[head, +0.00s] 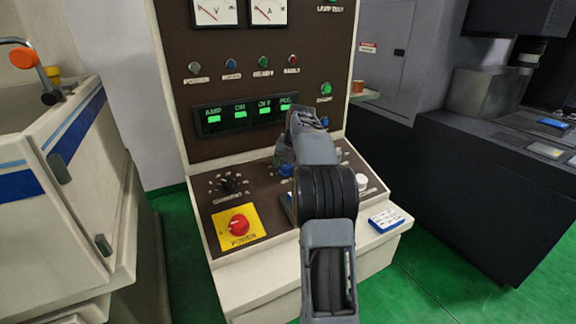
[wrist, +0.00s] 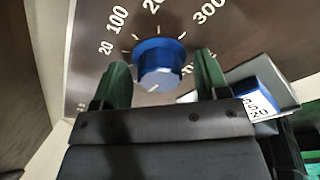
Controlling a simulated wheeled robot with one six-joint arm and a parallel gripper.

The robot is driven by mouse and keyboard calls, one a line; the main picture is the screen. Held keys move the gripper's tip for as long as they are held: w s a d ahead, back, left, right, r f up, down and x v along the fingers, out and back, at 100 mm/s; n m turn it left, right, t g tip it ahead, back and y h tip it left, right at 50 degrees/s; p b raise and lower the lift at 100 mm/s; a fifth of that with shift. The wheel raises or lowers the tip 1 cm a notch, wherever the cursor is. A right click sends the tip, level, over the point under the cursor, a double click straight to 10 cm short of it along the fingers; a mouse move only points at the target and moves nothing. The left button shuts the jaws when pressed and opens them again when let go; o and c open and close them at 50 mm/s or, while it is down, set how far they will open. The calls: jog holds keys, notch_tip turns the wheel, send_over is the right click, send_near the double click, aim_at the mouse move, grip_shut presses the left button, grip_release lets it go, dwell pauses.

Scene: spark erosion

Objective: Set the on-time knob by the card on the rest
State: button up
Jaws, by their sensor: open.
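A blue round knob (wrist: 160,62) on the brown panel sits between the two green-tipped fingers of my gripper (wrist: 162,78) in the wrist view. The fingers are open, one each side of the knob, and I cannot tell whether they touch it. Scale numbers around it include 20, 100 and 300; its setting is unclear. A blue-and-white card (wrist: 258,100) leans on a grey rest (wrist: 286,88) to the right, only partly readable, with "20" showing. In the head view, the blue knob (head: 286,170) is partly hidden by my arm.
A red power knob on a yellow plate (head: 238,225) and a black current knob (head: 227,185) stand left of my arm. A white knob (head: 361,182) and a blue-and-white card (head: 388,219) are right of it. Green readouts (head: 250,115) are above.

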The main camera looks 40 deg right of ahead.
jog(key=a+p+v, duration=0.1)
jog(key=p+v, duration=0.1)
jog(key=v, duration=1.1)
jog(key=shift+d+r, duration=0.4)
jog(key=shift+d, duration=0.1)
jog(key=shift+s, duration=0.1)
